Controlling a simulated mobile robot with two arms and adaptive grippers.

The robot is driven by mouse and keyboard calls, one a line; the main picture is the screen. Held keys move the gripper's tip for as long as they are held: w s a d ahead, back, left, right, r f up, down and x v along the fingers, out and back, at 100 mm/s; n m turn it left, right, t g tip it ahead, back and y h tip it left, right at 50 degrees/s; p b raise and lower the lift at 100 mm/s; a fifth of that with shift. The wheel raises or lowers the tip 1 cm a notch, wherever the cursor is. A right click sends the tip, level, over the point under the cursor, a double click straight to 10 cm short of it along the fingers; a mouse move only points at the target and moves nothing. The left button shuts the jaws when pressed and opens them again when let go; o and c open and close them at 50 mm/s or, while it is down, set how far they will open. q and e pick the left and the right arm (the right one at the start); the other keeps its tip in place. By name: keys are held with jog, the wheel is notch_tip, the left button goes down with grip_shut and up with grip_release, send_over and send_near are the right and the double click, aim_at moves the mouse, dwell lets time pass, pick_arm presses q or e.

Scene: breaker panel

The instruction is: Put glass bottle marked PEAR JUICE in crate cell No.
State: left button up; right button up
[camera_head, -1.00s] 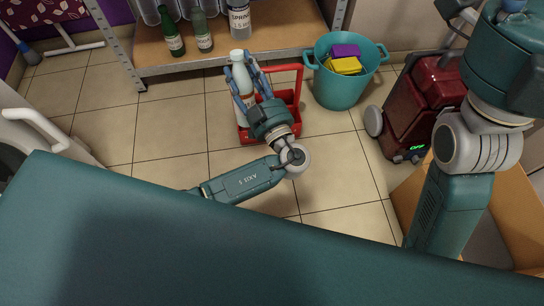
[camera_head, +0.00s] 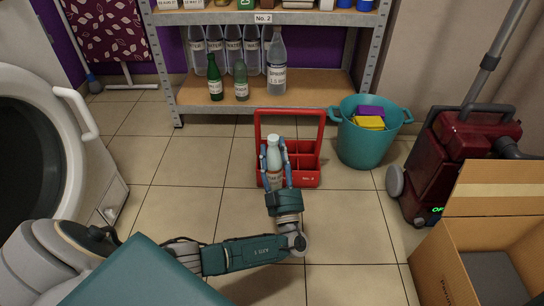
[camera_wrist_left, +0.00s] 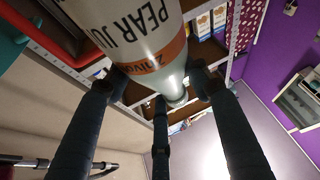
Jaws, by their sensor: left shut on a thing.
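A pale bottle (camera_head: 274,158) with a white cap stands about upright in my left gripper (camera_head: 275,146). The left wrist view shows its PEAR JUICE label and orange band on the bottle (camera_wrist_left: 135,35), between the fingers of my left gripper (camera_wrist_left: 155,82). My left gripper is shut on it. The red crate (camera_head: 304,183) with a tall handle stands on the floor. The bottle overlaps its left part. I cannot tell whether the bottle's base is inside a cell or in front of the crate. The right-hand cells look empty. My right gripper is out of view.
A teal bucket (camera_head: 364,145) with sponges stands right of the crate. Behind, a low shelf (camera_head: 310,88) holds several bottles. A red vacuum cleaner (camera_head: 440,160) and an open cardboard box (camera_head: 470,225) are at right, a washing machine (camera_head: 70,100) at left. Floor left of the crate is clear.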

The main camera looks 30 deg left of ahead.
pick_arm(q)
jog(key=w+a+b, duration=0.2)
jog(key=w+a, duration=0.2)
jog(key=w+a+b, duration=0.3)
jog(key=w+a, duration=0.1)
jog(key=w, duration=0.1)
jog(key=shift+w+a+f, duration=0.15)
jog(key=shift+w+a, duration=0.15)
jog(key=shift+a, duration=0.05)
jog(key=shift+f+b, duration=2.35)
jog(key=shift+f, duration=1.65)
jog(key=o, duration=1.5)
